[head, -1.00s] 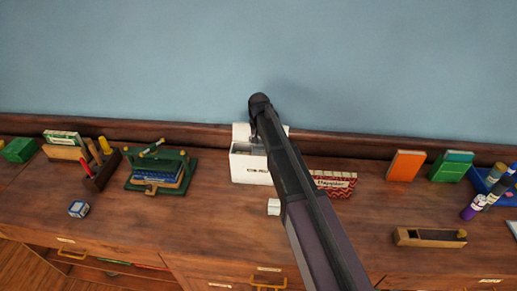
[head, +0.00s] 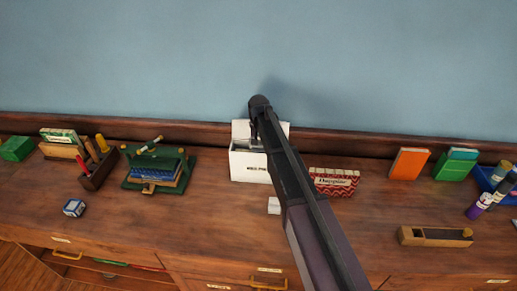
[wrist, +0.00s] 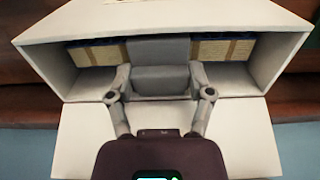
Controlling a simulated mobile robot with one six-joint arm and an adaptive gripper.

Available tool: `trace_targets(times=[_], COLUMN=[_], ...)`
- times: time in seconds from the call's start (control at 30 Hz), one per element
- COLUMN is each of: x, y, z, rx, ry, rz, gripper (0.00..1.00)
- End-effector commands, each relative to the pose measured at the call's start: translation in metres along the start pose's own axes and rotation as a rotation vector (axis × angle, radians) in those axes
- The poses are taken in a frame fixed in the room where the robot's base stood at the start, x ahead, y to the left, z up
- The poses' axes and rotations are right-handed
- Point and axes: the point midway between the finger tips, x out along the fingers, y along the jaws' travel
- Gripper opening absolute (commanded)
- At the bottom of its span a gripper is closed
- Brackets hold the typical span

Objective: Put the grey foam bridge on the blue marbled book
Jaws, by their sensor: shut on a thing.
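My gripper (wrist: 160,82) is shut on a grey block, which looks like the grey foam bridge (wrist: 160,52), at the opening of a white box (wrist: 40,55). Inside the box, tan page blocks with dark blue edges show on both sides of the bridge; this looks like the blue marbled book (wrist: 98,54). The bridge hides the middle of it, and I cannot tell whether the two touch. In the head view the white box (head: 248,166) stands near the wall, and my arm hides most of the gripper and its load.
A green press (head: 184,168) with a blue book-like stack stands left of the box. A red patterned box (head: 335,182) stands right of it. A small white block (head: 274,206) lies in front. A wooden plane (head: 435,237) lies front right.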

Motion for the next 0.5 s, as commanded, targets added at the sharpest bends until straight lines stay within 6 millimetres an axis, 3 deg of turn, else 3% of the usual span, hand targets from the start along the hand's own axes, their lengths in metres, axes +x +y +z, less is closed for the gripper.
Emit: trace_targets(times=[0.5], x=[0.005], y=[0.0004], z=[-0.0001], rx=[0.001], ry=[0.0], rz=[0.0], gripper=[0.47])
